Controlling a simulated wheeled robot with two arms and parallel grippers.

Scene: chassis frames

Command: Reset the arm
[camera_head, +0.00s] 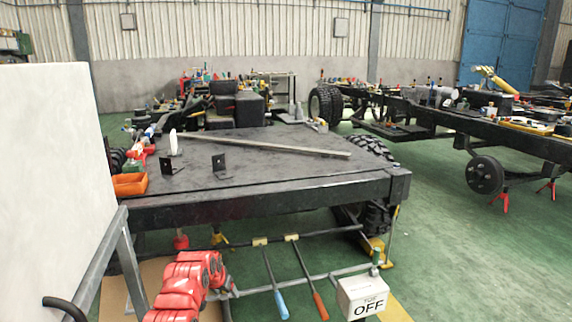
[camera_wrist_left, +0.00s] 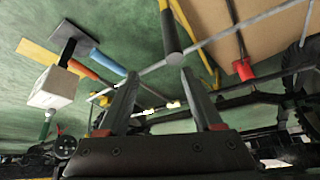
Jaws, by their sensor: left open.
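My left arm, red, comes up from the bottom of the head view. Its gripper (camera_head: 226,286) is low in front of the black chassis platform (camera_head: 240,190), near a thin grey rail (camera_head: 262,289); its small fingers are hard to make out there. In the left wrist view my left gripper (camera_wrist_left: 160,98) shows two dark fingers spread apart, with nothing held between them. A dark round bar (camera_wrist_left: 173,38) shows beyond the fingertips. My right arm and gripper are not in view.
A white box marked OFF (camera_head: 362,297) is right of the arm. Blue-handled (camera_head: 281,305) and orange-handled (camera_head: 320,306) tools hang nearby. A large white panel (camera_head: 50,190) stands at left. Two black brackets (camera_head: 218,167) and a long grey bar (camera_head: 270,145) lie on the platform.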

